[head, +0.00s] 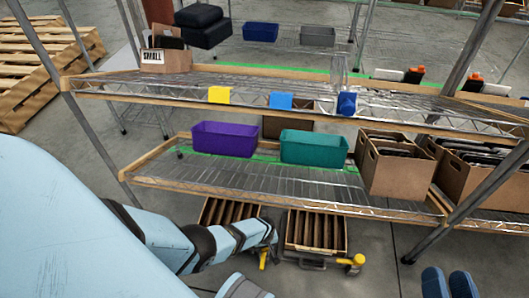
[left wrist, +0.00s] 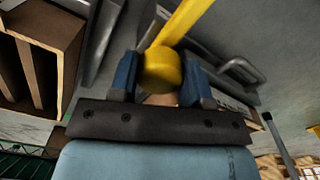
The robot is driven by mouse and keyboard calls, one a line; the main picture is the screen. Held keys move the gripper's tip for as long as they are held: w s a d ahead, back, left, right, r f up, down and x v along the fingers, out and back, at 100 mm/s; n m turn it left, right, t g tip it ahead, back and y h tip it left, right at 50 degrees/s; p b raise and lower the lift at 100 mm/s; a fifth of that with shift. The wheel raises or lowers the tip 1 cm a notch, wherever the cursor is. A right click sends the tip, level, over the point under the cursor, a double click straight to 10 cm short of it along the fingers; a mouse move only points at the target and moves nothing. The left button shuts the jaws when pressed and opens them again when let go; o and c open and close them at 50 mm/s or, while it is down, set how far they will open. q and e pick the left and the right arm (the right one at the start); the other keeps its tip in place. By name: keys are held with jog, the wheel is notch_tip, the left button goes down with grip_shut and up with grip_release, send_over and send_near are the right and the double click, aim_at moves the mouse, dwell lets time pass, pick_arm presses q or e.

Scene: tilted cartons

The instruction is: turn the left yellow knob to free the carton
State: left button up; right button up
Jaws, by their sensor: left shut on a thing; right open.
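The left yellow knob (head: 263,260) shows low in the head view, just below the end of my left arm. In the left wrist view, the rounded end of the yellow knob (left wrist: 162,70) sits between the two blue fingers of my left gripper (left wrist: 162,82), which is shut on it. A yellow bar runs up from it. The left carton (head: 225,213), brown with slats, is tilted and partly hidden by the shelf and my arm. My right gripper (head: 448,281) is open and empty at the lower right of the head view.
A second slatted carton (head: 316,232) lies to the right, with another yellow knob (head: 351,262) beside it. The wire shelf (head: 290,186) above holds a purple bin (head: 224,140), a teal bin (head: 313,148) and brown boxes (head: 394,166). Grey floor is free around the right gripper.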

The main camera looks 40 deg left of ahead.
dwell(0.3)
pick_arm(q)
jog(key=o, duration=1.3)
pick_arm(e)
jog(key=shift+f, duration=0.1)
pick_arm(q)
jog(key=shift+r, duration=0.1)
notch_tip(320, 180, up, 7)
jog(key=p, duration=0.6)
pick_arm(e)
notch_tip(320, 180, up, 6)
jog(key=t, duration=0.2)
pick_arm(q)
notch_tip(320, 180, up, 7)
jog(key=p, duration=0.4)
jog(key=shift+f+p, duration=0.2)
jog(key=shift+p, duration=0.1)
pick_arm(e)
jog(key=s+d+f+g+h, duration=0.2)
jog(key=d+f+g+h, duration=0.2)
jog(key=f, duration=0.6)
jog(key=shift+d+f+m+g, duration=0.4)
jog(key=shift+d+g, duration=0.15)
jog(key=shift+g, duration=0.05)
